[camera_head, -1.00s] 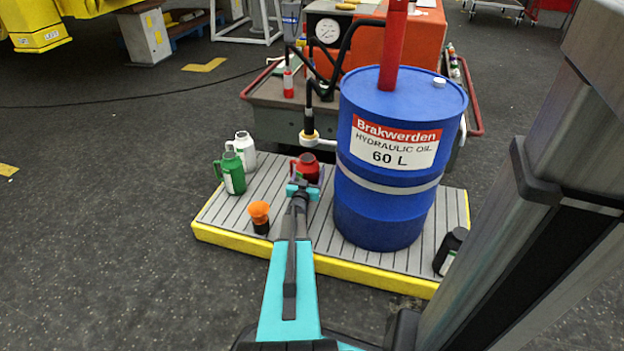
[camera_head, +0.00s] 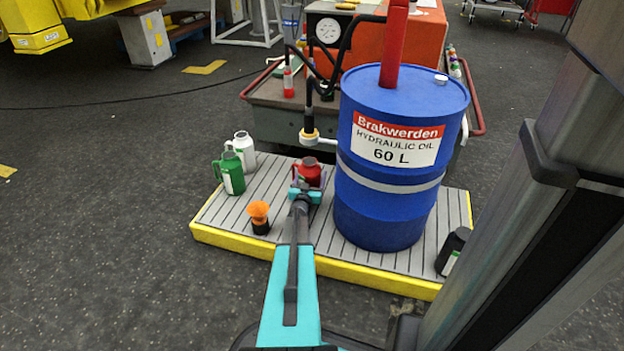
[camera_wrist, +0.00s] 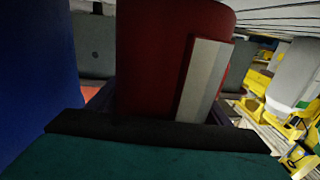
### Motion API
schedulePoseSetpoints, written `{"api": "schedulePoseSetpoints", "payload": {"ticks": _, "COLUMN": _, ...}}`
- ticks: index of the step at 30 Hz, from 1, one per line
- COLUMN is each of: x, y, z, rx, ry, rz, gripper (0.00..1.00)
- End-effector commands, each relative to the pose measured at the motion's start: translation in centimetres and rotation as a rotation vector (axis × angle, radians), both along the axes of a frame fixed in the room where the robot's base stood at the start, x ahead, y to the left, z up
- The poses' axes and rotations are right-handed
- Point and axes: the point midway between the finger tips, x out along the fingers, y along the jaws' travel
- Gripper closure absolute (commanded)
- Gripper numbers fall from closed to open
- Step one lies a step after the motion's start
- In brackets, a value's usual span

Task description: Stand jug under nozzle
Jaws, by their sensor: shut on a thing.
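A red jug (camera_head: 309,171) stands at the back of the slatted platform, left of the blue drum. My gripper (camera_head: 305,190) is shut on it from the front. In the wrist view the red jug (camera_wrist: 170,60) fills the middle, upright, with a pale strip on its side; its base is hidden behind the gripper. The nozzle (camera_head: 309,136), with a pale yellow ring, hangs from a black hose just above and behind the jug. I cannot tell whether the jug is exactly beneath it or touches the platform.
The blue drum (camera_head: 390,215) stands close on the right. A black bottle (camera_head: 453,250) is at the right edge.

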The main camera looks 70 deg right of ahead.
Motion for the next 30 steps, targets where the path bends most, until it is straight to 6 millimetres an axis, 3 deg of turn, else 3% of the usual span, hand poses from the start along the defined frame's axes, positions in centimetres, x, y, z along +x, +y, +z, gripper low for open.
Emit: {"api": "schedulePoseSetpoints", "payload": {"ticks": 30, "x": -0.1, "y": 0.0, "z": -1.4, "rx": -0.001, "ry": 0.0, "rz": -0.001, "gripper": 0.56}}
